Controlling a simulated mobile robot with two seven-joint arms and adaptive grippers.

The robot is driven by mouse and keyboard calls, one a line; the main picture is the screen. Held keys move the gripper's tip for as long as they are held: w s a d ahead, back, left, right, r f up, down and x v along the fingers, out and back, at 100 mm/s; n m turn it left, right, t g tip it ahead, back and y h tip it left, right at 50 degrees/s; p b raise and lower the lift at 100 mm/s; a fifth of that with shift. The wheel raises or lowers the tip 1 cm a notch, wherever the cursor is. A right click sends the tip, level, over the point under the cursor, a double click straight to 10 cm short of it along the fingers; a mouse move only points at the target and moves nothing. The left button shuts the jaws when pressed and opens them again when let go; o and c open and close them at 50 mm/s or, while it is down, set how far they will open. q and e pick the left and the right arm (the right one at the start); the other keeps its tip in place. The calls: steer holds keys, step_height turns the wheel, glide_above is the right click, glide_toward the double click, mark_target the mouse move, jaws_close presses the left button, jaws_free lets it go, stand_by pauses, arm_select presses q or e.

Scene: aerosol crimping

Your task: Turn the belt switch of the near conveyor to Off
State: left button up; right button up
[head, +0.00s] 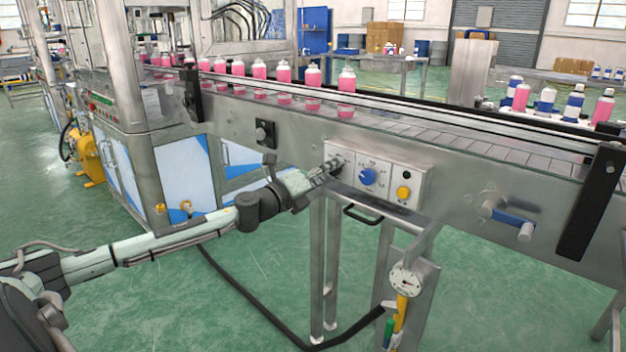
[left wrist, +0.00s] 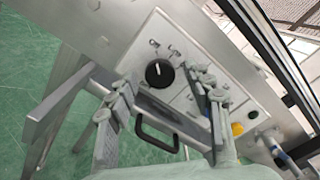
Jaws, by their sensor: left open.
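The near conveyor (head: 470,180) carries a control panel (head: 385,160) on its side. In the left wrist view, the panel has a black rotary switch (left wrist: 159,73) with a white pointer mark, which points roughly upward in the picture. Small marks lie around it, too small to read. My left gripper (head: 332,166) is at the panel's left end in the head view and hides this switch there. In the left wrist view, the gripper (left wrist: 163,86) is open, with its fingers on either side of the switch and nothing between them. I cannot tell whether they touch the panel.
A blue knob (head: 367,177) and a yellow button (head: 403,192) sit right of the switch. A steel stand with a black handle (head: 362,214) and gauge (head: 407,279) stands just below. Pink cans (head: 284,72) line the conveyor.

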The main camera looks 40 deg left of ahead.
arm_select(q)
steer(key=s, duration=1.1)
steer(key=shift+s+a, duration=0.3)
steer(key=shift+a, duration=0.15)
stand_by(0.8)
